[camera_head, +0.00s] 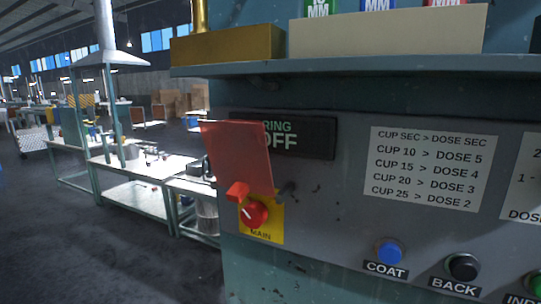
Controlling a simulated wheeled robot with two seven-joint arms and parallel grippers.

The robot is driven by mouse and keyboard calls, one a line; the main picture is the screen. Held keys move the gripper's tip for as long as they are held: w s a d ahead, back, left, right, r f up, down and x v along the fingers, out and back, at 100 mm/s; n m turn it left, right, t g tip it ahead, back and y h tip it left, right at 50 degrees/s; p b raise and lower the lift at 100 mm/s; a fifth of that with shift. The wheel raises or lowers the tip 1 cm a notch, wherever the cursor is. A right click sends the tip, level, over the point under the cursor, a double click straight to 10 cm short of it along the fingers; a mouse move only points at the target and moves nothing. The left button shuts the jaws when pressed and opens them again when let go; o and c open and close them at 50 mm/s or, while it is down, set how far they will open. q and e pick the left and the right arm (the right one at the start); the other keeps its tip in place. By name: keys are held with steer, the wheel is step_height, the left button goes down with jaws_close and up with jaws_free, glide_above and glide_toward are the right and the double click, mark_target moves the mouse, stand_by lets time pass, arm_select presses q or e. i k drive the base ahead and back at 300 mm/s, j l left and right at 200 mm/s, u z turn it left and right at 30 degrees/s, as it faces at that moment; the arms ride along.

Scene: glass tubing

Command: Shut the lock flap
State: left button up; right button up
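The lock flap (238,155) is a red panel on the front of the grey machine panel. It stands raised above the red knob, and its upper part covers the left part of the dark display (305,137). A small bright red block (237,191) sits at its lower end. The red round knob (254,214) with a white mark is uncovered below it, on a yellow plate (264,236) labelled MAIN. Neither of my grippers is in view.
A blue COAT button (390,251) and a black BACK button (463,267) are at the lower right. A white dose chart (430,168) is above them. A shelf (380,58) juts out over the panel. Workbenches (140,165) stand farther back left; the floor at lower left is clear.

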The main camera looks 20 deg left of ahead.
mark_target(238, 150)
steer(key=i+j+z, duration=0.1)
steer(key=j+z, duration=0.8)
steer(key=j, duration=0.15)
steer(key=j+z, duration=0.45)
steer(key=j, duration=0.15)
steer(key=k+j+z, duration=0.15)
steer(key=j+z, duration=0.3)
steer(key=k+j+z, duration=0.2)
steer(key=j+z, duration=0.6)
steer(key=k+j+z, duration=0.1)
steer(key=j+z, duration=0.2)
steer(key=j, duration=0.25)
steer(key=k+j+z, duration=0.1)
steer(key=j+z, duration=0.25)
steer(key=j, duration=0.1)
